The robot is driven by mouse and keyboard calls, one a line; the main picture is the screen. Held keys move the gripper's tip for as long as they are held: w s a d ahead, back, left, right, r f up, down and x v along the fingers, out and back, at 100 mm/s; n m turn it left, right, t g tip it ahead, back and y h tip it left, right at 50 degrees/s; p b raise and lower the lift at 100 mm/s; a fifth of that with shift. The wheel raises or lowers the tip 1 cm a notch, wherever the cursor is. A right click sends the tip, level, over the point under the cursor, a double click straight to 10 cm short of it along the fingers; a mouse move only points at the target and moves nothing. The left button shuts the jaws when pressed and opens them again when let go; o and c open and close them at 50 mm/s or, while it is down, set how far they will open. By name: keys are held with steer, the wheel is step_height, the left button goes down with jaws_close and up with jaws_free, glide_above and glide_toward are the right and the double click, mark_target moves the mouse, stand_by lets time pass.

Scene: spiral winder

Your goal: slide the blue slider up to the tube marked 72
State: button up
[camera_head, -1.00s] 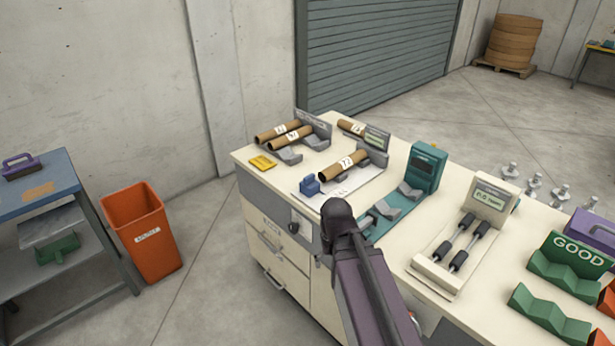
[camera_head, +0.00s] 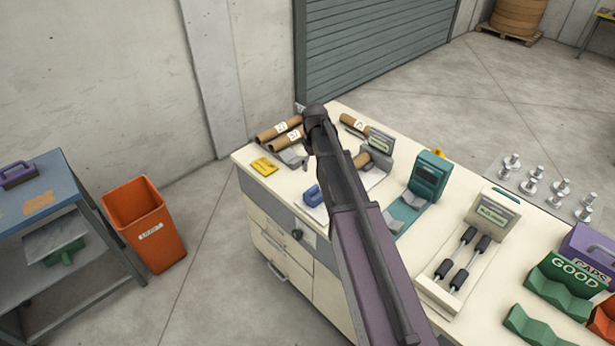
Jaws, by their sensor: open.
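The blue slider (camera_head: 313,195) stands on a pale plate (camera_head: 372,180) near the front left of the cream bench. Behind it, the tube marked 72 (camera_head: 361,160) is mostly covered by my arm. Only its brown right part shows, and its label is hidden now. My arm reaches across the bench from the lower right and passes just right of the slider. Its dark joint is at the upper end. My gripper is out of sight behind the arm, so its place relative to the slider cannot be seen.
A yellow piece (camera_head: 264,166) lies left of the slider. A teal device (camera_head: 428,177) and a cream gauge with black rollers (camera_head: 486,222) stand to the right. An orange bin (camera_head: 148,228) stands left of the bench.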

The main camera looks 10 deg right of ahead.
mark_target(313, 187)
steer(key=shift+w+d+r, duration=0.1)
steer(key=shift+w+r, duration=0.15)
steer(key=shift+w, duration=0.25)
steer(key=shift+f, duration=0.25)
step_height(313, 187, down, 13)
steer(key=b, duration=1.3)
steer(key=shift+f+b, duration=0.15)
steer(key=shift+b, duration=0.25)
